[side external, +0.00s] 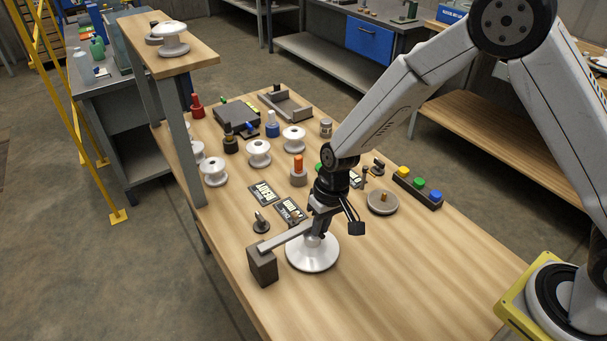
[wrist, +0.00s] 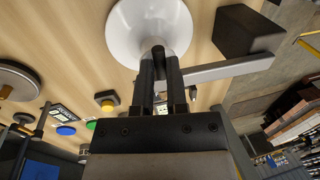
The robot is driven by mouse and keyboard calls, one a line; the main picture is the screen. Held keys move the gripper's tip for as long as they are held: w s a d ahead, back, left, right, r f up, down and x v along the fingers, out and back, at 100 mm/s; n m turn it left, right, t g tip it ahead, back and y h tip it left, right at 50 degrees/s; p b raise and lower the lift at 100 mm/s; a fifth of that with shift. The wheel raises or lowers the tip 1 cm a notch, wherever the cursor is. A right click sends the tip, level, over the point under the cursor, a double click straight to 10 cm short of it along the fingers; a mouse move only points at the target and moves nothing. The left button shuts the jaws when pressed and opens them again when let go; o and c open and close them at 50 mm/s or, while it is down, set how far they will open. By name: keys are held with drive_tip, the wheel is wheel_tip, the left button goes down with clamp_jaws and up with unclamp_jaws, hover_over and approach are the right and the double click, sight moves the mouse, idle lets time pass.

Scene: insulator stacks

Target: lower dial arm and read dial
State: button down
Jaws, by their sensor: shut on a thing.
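The dial arm (side external: 285,236) is a flat grey bar running from a dark block (side external: 262,266) to my gripper (side external: 321,222). It slopes slightly in the side view, above the table and beside a white round insulator piece (side external: 312,256). My gripper points down and is shut on the arm's free end. The wrist view shows the fingers (wrist: 160,62) close together, with the bar (wrist: 230,69) running right to the dark block (wrist: 248,32). The white piece (wrist: 152,22) lies just beyond the fingertips; whether they touch it is unclear. No dial face is readable.
A raised wooden shelf (side external: 190,58) holds another white insulator (side external: 170,40). White spools (side external: 259,153), an orange-topped button (side external: 298,170), label plates (side external: 263,194), a round dish (side external: 382,202) and a coloured button strip (side external: 418,188) stand behind. The table's front right is clear.

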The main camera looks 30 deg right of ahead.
drive_tip(key=shift+r, duration=0.1)
drive_tip(key=shift+a+r, duration=0.15)
drive_tip(key=shift+r, duration=0.4)
drive_tip(key=c, duration=0.6)
unclamp_jaws()
drive_tip(key=shift+c, duration=0.2)
drive_tip(key=shift+r, duration=0.15)
wheel_tip(320, 180, up, 7)
drive_tip(key=d, duration=0.1)
drive_tip(key=shift+d+r, duration=0.2)
drive_tip(key=shift+d, duration=0.05)
